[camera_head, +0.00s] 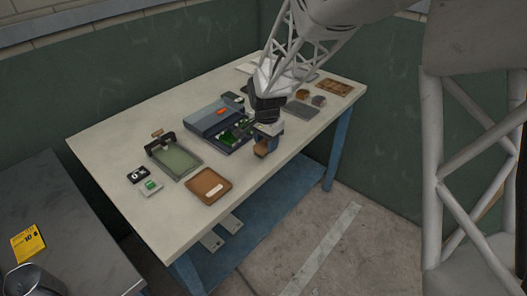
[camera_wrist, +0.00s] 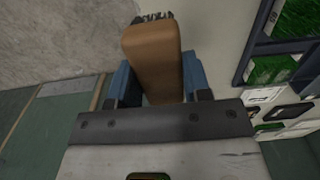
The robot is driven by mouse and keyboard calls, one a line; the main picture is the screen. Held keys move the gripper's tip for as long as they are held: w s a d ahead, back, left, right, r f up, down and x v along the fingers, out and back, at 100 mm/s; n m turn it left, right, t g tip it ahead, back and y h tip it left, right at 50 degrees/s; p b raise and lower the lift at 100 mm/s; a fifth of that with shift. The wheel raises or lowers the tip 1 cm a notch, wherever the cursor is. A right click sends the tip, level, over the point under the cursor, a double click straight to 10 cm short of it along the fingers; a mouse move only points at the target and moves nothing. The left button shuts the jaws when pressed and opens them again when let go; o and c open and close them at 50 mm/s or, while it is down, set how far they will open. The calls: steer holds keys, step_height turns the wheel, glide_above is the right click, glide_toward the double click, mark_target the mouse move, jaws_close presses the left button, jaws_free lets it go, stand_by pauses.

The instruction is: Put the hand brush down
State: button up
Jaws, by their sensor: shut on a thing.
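The hand brush (camera_wrist: 152,58) has a brown block body and dark bristles at its far end in the wrist view. My gripper (camera_wrist: 155,80) is shut on it, with a blue finger on each side of the brown block. In the head view my gripper (camera_head: 267,141) is at the table's front edge, near the middle, and the brush (camera_head: 261,152) shows brown below the fingers. I cannot tell whether the brush touches the table.
A blue-grey case with green turf samples (camera_head: 212,116) lies left of my gripper on the pale table (camera_head: 120,150). A green tray (camera_head: 176,162) and a brown tray (camera_head: 207,186) lie farther left. A grey pad (camera_head: 302,109) and a brown sorting tray (camera_head: 334,87) lie right.

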steer(key=s+d+f, duration=0.2)
steer(key=s, duration=0.5)
steer(key=shift+s+d, duration=0.2)
steer(key=shift+s, duration=0.2)
steer(key=w+a, duration=0.1)
steer(key=w, duration=0.4)
steer(key=w+f, duration=0.1)
steer(key=w, duration=0.4)
steer(key=w+a, duration=0.1)
steer(key=w, duration=0.5)
steer(key=shift+a+f, duration=0.3)
steer(key=shift+a, duration=0.05)
steer(key=shift+s+f, duration=0.1)
steer(key=shift+f, duration=1.65)
steer(key=shift+f, duration=0.15)
steer(key=o, duration=0.8)
steer(key=shift+o, duration=0.2)
